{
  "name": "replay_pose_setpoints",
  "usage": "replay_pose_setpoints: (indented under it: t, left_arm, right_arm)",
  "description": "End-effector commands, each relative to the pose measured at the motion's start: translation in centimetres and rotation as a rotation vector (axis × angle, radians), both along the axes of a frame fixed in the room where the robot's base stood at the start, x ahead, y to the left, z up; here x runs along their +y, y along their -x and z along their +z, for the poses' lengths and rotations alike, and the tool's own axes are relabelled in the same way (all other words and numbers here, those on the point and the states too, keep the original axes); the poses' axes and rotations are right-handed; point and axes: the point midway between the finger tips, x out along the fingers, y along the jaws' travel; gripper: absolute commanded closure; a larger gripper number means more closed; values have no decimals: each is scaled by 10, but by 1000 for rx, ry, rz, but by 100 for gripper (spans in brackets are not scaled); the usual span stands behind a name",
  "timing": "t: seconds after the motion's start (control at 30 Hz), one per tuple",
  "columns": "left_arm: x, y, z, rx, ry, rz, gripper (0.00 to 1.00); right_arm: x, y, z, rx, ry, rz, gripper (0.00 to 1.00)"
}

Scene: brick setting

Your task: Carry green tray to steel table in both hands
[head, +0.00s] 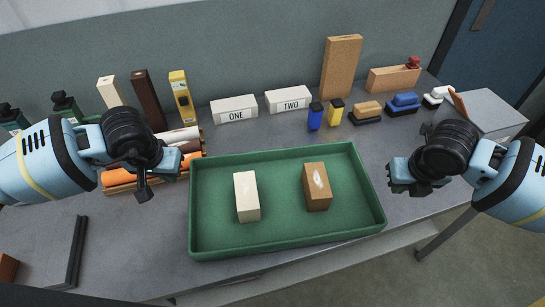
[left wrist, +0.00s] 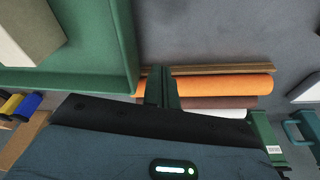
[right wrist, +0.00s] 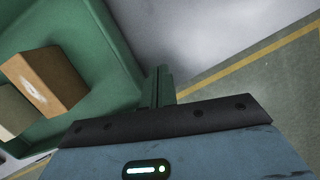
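The green tray (head: 290,247) lies flat on a grey metal-looking table (head: 270,136), near its front edge. A cream block (head: 246,197) and a brown block (head: 317,187) stand apart inside it. My left gripper (head: 146,186) is left of the tray, and its fingertips (left wrist: 161,86) look closed together with nothing between them. My right gripper (head: 405,185) is off the tray's right end, with its fingertips (right wrist: 158,86) also together and empty. The tray's wall shows close to the fingers in the left wrist view (left wrist: 124,45) and the right wrist view (right wrist: 118,50). Neither gripper visibly holds the tray.
A rack with orange, brown and white rolls (head: 150,180) stands close to the tray's left side. White blocks marked ONE (head: 234,110) and TWO (head: 288,100), a tall cork block (head: 341,66) and brushes (head: 402,104) line the back. Open floor (head: 450,255) lies at front right.

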Motion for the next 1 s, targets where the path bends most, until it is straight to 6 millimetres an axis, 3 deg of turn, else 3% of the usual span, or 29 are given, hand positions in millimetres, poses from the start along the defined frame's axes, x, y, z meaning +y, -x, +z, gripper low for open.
replay_pose_setpoints:
  t: [0.1, 0.27, 0.43, 1.0]
  left_arm:
    - [3, 0, 0, 0, -1, 1, 99]
    - [4, 0, 0, 1, -3, 2, 78]
    - [4, 0, -1, 1, -3, 3, 78]
    - [4, 1, 5, -1, -3, 3, 78]
  right_arm:
    - [-3, 0, 0, 1, 1, 0, 100]
    - [-3, 0, -1, 1, 2, -1, 100]
    - [-4, 0, -1, 1, 3, -2, 78]
    - [-4, 0, -1, 1, 4, -2, 78]
